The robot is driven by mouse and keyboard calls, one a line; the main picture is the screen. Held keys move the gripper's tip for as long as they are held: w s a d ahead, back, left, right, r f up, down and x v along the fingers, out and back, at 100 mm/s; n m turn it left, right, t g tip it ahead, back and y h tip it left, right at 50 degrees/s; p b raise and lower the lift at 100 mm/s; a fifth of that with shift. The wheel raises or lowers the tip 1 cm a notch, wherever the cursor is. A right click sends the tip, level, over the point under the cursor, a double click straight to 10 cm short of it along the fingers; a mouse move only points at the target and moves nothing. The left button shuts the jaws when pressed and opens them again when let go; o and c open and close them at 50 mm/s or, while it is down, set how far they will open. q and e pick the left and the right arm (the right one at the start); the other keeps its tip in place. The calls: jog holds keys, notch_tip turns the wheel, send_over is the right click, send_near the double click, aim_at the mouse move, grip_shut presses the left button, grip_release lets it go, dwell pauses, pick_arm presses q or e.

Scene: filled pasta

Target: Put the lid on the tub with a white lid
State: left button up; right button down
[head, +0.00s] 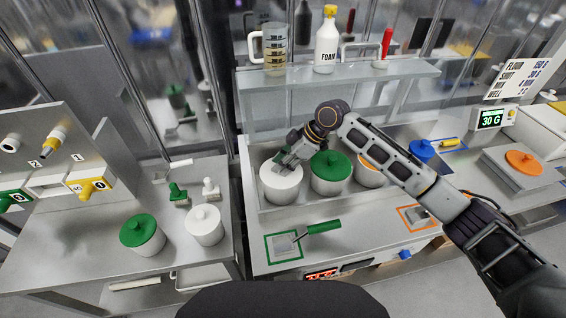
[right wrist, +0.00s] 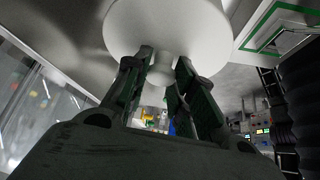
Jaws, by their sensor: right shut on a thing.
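A white tub (head: 281,190) stands in the left part of the grey bin on the middle counter. A white lid (head: 290,174) is at its top; I cannot tell whether it rests on the rim or hangs just above. My right gripper (head: 283,163) comes down from above and is shut on the lid's knob. In the right wrist view, the round white lid (right wrist: 185,25) fills the top, and its knob (right wrist: 160,75) sits between the two fingers (right wrist: 162,68). My left gripper is not in view.
A green-lidded tub (head: 330,172) stands close right of the white one, and an orange-topped tub (head: 368,177) is partly behind my right arm. Another white-lidded tub (head: 205,227) and a green-lidded tub (head: 142,236) stand on the left table. A green-handled scraper (head: 310,230) lies in front.

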jog(key=c, duration=1.1)
grip_release()
jog(key=o, duration=0.5)
jog(key=shift+r, duration=0.2)
jog(key=shift+r+p, duration=2.05)
jog(key=shift+r, duration=1.25)
